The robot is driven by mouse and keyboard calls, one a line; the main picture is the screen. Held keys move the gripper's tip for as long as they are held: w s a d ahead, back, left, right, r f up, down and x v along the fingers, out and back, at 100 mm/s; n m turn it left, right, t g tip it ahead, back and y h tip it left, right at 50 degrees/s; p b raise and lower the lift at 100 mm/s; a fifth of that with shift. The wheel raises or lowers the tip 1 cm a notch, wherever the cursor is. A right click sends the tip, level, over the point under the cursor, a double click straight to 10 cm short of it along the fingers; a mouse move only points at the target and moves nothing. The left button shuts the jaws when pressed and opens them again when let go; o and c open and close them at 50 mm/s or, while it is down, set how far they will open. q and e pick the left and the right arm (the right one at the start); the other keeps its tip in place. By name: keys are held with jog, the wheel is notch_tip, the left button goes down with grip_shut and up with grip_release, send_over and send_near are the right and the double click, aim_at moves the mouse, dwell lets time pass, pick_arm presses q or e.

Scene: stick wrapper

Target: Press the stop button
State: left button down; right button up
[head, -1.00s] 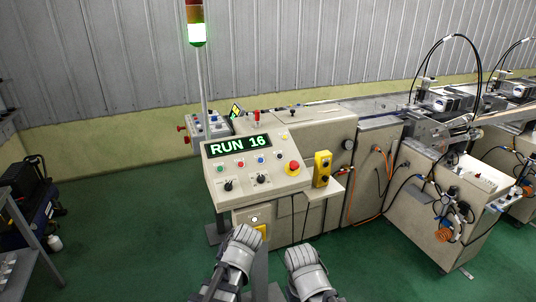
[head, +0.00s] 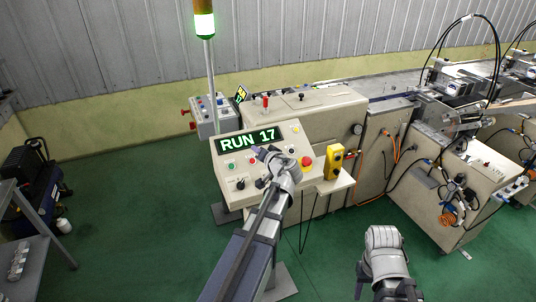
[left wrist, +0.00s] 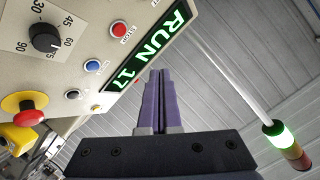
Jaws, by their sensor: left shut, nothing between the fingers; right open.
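The red stop button (left wrist: 119,29), labelled STOP, is on the sloped control panel (head: 226,196) and shows clearly in the left wrist view. In the head view a small red button (head: 252,162) sits just left of my left gripper (head: 257,151). That gripper is shut and empty, reaching over the panel near the green display (head: 236,142), which reads RUN 17. Its closed fingertips (left wrist: 157,75) lie beside the display in the left wrist view. I cannot tell whether they touch the panel. My right gripper (head: 383,238) is low, right of the panel, with its fingers hardly visible.
A red mushroom button on a yellow base (head: 306,161) is at the panel's right. A blue button (left wrist: 92,66) and a black knob (left wrist: 45,39) are also near. A yellow box (head: 334,161) stands right of the panel. The signal tower (head: 204,25) glows green.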

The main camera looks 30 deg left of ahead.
aim_at(252, 161)
pick_arm(q)
jog(key=shift+w+r, duration=0.3)
jog(key=shift+w, duration=0.05)
jog(key=shift+f, duration=0.15)
jog(key=w+a+f+b, duration=0.1)
jog(key=f+b, duration=0.1)
jog(key=a+f+b, duration=0.1)
jog(key=f+b, duration=0.2)
jog(key=w+a+f+b, duration=0.1)
jog(key=f+b, duration=0.1)
jog(key=shift+w+f+b, duration=0.25)
jog(key=shift+w+b, duration=0.05)
jog(key=shift+b, duration=0.05)
jog(key=shift+f, duration=0.1)
dwell(1.8)
jog(key=shift+w+a+f+b, duration=0.2)
jog(key=shift+f+b, duration=0.1)
jog(key=shift+b, duration=0.1)
jog(key=shift+a+f+b, duration=0.15)
jog(key=shift+f+b, duration=0.2)
dwell(0.6)
jog(key=shift+r, duration=0.1)
jog(key=shift+s+d+r+p, duration=0.2)
jog(key=shift+d+r+p, duration=0.1)
jog(key=shift+r+p, duration=0.4)
dwell(0.3)
